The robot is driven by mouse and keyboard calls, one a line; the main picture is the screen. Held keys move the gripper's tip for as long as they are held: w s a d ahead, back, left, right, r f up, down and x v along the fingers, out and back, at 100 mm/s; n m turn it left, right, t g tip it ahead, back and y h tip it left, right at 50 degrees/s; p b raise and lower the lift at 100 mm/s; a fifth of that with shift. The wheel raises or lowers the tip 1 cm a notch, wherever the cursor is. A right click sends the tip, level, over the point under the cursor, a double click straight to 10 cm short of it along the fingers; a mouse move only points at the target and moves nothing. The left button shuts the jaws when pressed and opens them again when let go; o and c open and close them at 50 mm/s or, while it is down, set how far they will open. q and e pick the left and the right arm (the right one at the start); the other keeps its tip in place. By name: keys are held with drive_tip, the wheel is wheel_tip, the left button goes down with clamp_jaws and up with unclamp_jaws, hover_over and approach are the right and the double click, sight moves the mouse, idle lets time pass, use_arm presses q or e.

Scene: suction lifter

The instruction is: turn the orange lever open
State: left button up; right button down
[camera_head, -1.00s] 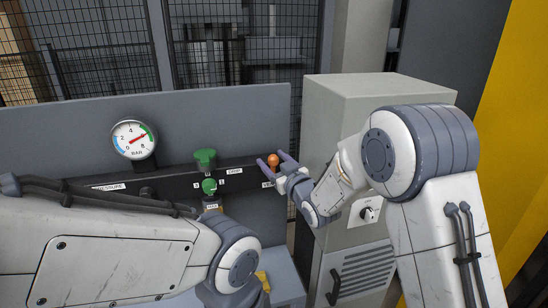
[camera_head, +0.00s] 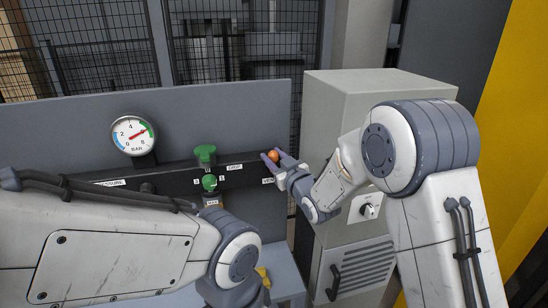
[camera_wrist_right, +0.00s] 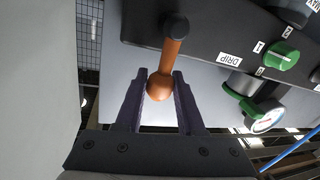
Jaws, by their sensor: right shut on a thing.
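The orange lever shows in the head view as an orange ball (camera_head: 273,156) at the right end of the dark rail. In the right wrist view the orange lever (camera_wrist_right: 172,52) is a short shaft running from a dark pivot to a round knob. My right gripper (camera_head: 273,157) is shut on the knob; its purple fingers lie on either side of it, also in the right wrist view (camera_wrist_right: 160,85). My left arm's forearm crosses the lower left of the head view; its gripper is not visible.
A dark rail (camera_head: 120,185) carries green knobs (camera_head: 209,182) and labels. A pressure gauge (camera_head: 133,135) stands to the left in front of a grey panel (camera_head: 60,130). A grey cabinet (camera_head: 345,105) with a dial stands close beside my right gripper, on its right.

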idle(0.8)
drive_tip(key=d+m+b, duration=0.1)
drive_tip(key=m+b, duration=0.1)
drive_tip(key=b, duration=0.1)
drive_tip(key=d+m+b, duration=0.1)
drive_tip(key=m+b, duration=0.1)
drive_tip(key=m+t+b, duration=0.1)
drive_tip(key=b, duration=0.2)
drive_tip(key=shift+w+d+f+m+b, duration=0.35)
drive_tip(key=shift+w+d+m, duration=0.05)
drive_tip(key=c, duration=0.5)
unclamp_jaws()
